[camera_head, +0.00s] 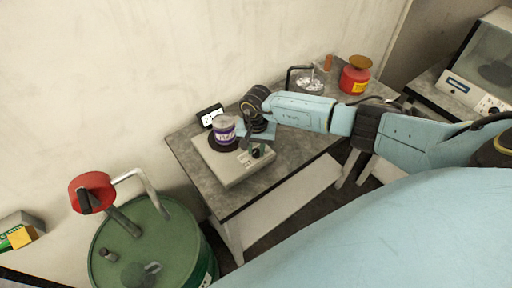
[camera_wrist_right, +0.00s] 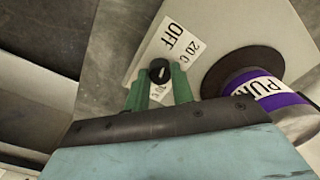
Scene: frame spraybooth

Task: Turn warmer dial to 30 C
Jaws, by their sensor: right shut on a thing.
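The warmer (camera_head: 232,174) is a flat pale box on the grey table, with a black dial (camera_head: 256,153) near its front right corner. In the right wrist view the dial (camera_wrist_right: 160,70) is a black knob with a short light mark. A white label (camera_wrist_right: 177,45) reads OFF and 20 C; its lower part is partly hidden by the fingers. My right gripper (camera_wrist_right: 160,82) has its green fingers shut on the dial, one on each side. It also shows at the warmer in the head view (camera_head: 250,143). My left gripper is not in view.
A purple-banded can (camera_head: 224,130) stands on the warmer's dark round plate, close to my right gripper. A small black-framed display (camera_head: 210,116) stands behind. A red can (camera_head: 355,78) is at the table's far right. A green drum (camera_head: 165,245) stands front left.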

